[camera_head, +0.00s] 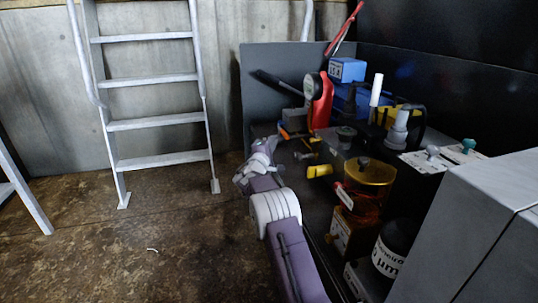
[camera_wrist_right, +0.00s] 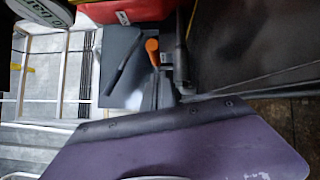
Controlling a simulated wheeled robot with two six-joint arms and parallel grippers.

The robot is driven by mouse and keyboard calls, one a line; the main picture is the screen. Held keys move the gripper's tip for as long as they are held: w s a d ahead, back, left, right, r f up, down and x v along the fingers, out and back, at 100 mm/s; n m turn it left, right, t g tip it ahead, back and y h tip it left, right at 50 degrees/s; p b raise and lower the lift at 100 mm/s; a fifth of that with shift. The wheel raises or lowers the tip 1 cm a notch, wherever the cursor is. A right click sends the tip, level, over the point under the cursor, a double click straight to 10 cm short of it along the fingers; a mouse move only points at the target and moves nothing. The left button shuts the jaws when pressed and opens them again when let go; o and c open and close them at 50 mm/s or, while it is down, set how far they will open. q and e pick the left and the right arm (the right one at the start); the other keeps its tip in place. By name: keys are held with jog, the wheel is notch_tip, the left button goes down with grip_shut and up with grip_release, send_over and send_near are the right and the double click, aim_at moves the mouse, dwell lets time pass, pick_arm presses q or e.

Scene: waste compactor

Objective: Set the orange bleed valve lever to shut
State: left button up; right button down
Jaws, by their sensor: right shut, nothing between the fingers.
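The orange bleed valve lever (camera_head: 284,134) shows as a small orange piece at the left side of the dark equipment bench in the head view. In the right wrist view its rounded orange end (camera_wrist_right: 152,50) stands just beyond the finger area. My right gripper (camera_head: 277,143) is at the end of the purple arm, close beside the lever. It is shut with nothing between its fingers. I cannot tell whether it touches the lever. The lever's pivot is hidden or too small to make out. My left gripper is not in view.
A red body with a round gauge (camera_head: 312,86) stands behind the lever. A black handle (camera_head: 275,82) sits by the grey back panel (camera_head: 262,62). An amber bowl (camera_head: 369,173) and a yellow handle (camera_head: 319,171) lie to the right. Open floor and a ladder (camera_head: 150,80) are left.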

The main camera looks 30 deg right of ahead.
jog(key=s+a+p, duration=0.3)
jog(key=s+a, duration=0.3)
jog(key=s, duration=0.2)
jog(key=shift+a+f+p, duration=0.2)
jog(key=shift+a+p, duration=0.05)
jog(key=shift+p, duration=0.15)
